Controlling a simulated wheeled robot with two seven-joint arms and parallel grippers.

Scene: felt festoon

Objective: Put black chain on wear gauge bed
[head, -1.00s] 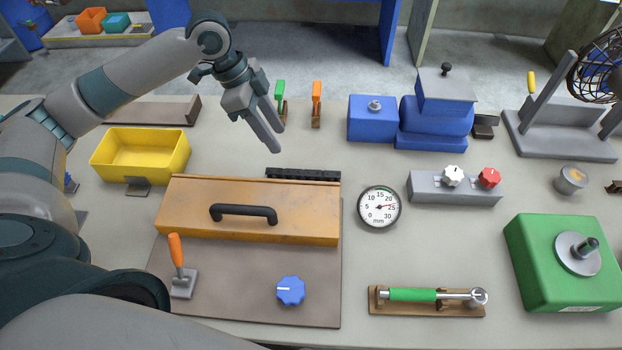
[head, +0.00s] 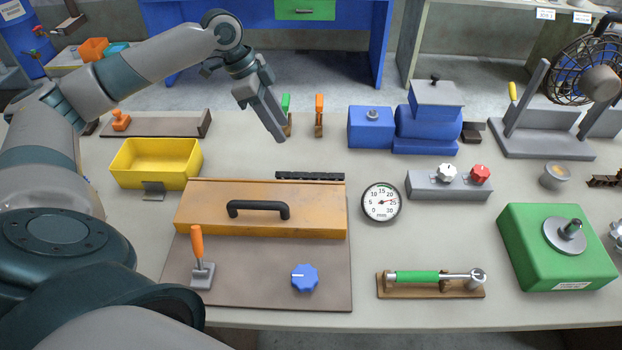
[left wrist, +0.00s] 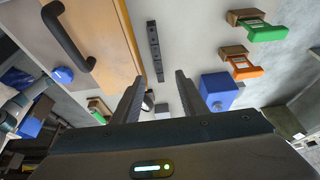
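A black chain (head: 310,176), a straight segmented strip, lies on the table along the back edge of the orange cover with a black handle (head: 260,215). It also shows in the left wrist view (left wrist: 154,47), ahead of the fingers. My left gripper (head: 279,137) is above the table, behind and slightly left of the chain, apart from it. Its two fingers (left wrist: 158,88) are spread with nothing between them. A round mm dial (head: 381,202) sits right of the cover. I cannot tell for sure which part is the wear gauge bed. My right gripper is not in view.
A yellow bin (head: 155,165) stands left of the cover. Green (head: 286,104) and orange (head: 319,102) handled tools stand behind the chain. A blue machine (head: 427,128), grey knob box (head: 447,186) and green block (head: 555,247) are to the right. Clear table lies around the dial.

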